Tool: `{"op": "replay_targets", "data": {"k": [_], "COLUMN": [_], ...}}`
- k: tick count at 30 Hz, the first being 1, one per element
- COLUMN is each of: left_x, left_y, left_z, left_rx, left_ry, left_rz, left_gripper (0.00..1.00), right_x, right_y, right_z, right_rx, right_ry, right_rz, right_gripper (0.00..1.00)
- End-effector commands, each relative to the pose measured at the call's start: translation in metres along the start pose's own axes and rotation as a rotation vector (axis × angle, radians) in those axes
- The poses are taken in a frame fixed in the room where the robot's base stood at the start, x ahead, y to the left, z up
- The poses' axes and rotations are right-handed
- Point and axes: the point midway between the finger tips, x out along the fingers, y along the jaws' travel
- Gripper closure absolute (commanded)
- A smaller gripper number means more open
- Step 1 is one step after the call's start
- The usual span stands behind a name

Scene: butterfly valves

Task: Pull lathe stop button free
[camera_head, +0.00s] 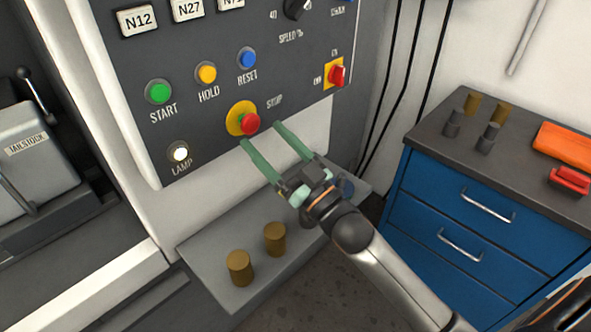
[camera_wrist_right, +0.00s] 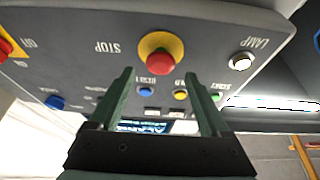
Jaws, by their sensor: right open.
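The red stop button (camera_head: 250,123) sits on a yellow round base (camera_head: 236,113) on the dark control panel (camera_head: 210,45), beside the word STOP. In the right wrist view the red button (camera_wrist_right: 160,62) is above and between the fingertips, apart from them. My right gripper (camera_head: 261,133) is open and empty in front of the panel, with its green fingers pointing at it, just below and right of the button. The fingers also show in the right wrist view (camera_wrist_right: 160,82). My left gripper is not in view.
Green (camera_head: 158,92), yellow (camera_head: 207,73) and blue (camera_head: 247,58) buttons, a lit lamp (camera_head: 180,154) and a red switch (camera_head: 337,75) surround the button. A grey shelf (camera_head: 215,250) with brass cylinders (camera_head: 240,267) lies below. A blue drawer cabinet (camera_head: 440,200) stands right.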

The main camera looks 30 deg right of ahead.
Motion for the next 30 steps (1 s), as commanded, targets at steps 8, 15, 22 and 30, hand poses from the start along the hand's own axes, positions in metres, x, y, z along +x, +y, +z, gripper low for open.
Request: {"op": "replay_targets", "data": {"k": [8, 15, 22, 30], "left_x": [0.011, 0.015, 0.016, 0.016], "left_y": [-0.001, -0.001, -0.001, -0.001], "left_z": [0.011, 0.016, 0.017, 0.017], "left_rx": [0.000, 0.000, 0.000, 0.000], "left_ry": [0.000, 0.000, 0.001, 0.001], "left_rz": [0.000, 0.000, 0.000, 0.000], "left_gripper": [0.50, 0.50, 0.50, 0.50], "right_x": [-0.056, -0.087, -0.096, -0.096], "right_y": [0.000, 0.000, 0.000, 0.000], "right_z": [0.004, 0.002, 0.000, 0.000], "right_rx": [0.001, 0.001, 0.000, 0.000], "right_ry": [-0.005, -0.002, 0.000, 0.000], "right_rz": [0.000, 0.001, 0.000, 0.000], "right_gripper": [0.19, 0.19, 0.19, 0.19]}}
